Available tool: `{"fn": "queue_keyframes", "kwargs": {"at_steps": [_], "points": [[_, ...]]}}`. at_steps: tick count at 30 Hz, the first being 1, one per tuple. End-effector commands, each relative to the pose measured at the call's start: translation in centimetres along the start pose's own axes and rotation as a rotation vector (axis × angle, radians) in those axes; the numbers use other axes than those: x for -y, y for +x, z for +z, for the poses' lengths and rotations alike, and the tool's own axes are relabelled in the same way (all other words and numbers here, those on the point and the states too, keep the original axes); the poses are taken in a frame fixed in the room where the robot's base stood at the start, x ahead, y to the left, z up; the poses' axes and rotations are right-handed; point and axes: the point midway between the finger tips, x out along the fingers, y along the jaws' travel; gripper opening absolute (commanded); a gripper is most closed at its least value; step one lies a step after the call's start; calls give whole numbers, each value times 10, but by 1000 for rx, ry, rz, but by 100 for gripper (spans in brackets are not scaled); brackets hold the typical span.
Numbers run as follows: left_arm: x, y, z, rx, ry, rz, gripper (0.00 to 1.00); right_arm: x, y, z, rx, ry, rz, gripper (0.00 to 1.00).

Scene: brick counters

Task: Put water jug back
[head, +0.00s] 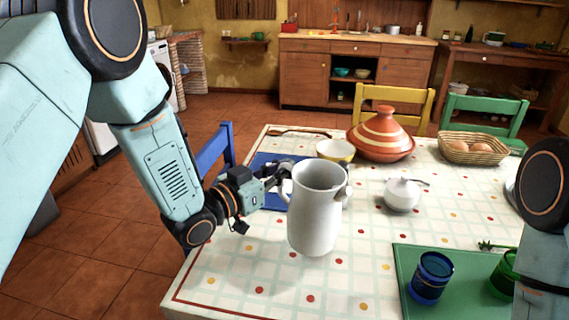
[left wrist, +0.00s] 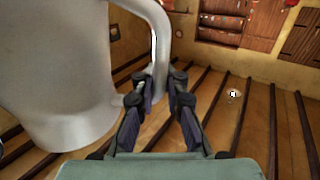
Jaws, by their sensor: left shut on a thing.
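The white water jug (head: 314,222) is upright over the near middle of the patterned table (head: 230,275). My left gripper (head: 284,174) comes in from the left and is shut on the jug at its upper left side. In the left wrist view the jug (left wrist: 60,80) fills the left, and its handle (left wrist: 162,45) runs down to between the fingers of my left gripper (left wrist: 160,88). I cannot tell whether the jug's base touches the table. Part of my right arm shows at the right edge; its gripper is out of view.
A bowl (head: 336,151), a tagine (head: 381,135) and a white sugar pot (head: 402,194) stand behind and right of the jug. A basket of eggs (head: 474,150) is farther right. A green mat (head: 405,256) with blue glass (head: 432,277) lies at front right. The front left tabletop is clear.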

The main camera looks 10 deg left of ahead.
Motion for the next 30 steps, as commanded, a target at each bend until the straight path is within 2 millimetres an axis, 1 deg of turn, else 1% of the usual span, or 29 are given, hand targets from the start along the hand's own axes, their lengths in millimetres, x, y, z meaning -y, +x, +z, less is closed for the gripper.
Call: {"fn": "queue_keyframes", "kwargs": {"at_steps": [2,7,12,22,23,30], "points": [[1,1,2,-9,-1,-1,0,0,2,0,0,0,0,40],[1,1,26,-7,-1,-1,0,0,9,0,0,0,0,40],[1,1,41,-8,-1,0,0,0,10,0,0,0,0,40],[0,1,44,-8,0,0,0,0,9,0,0,0,0,40],[0,0,47,2,1,1,10,0,9,0,0,0,0,40],[0,0,46,0,1,1,30,0,9,0,0,0,0,40]]}}
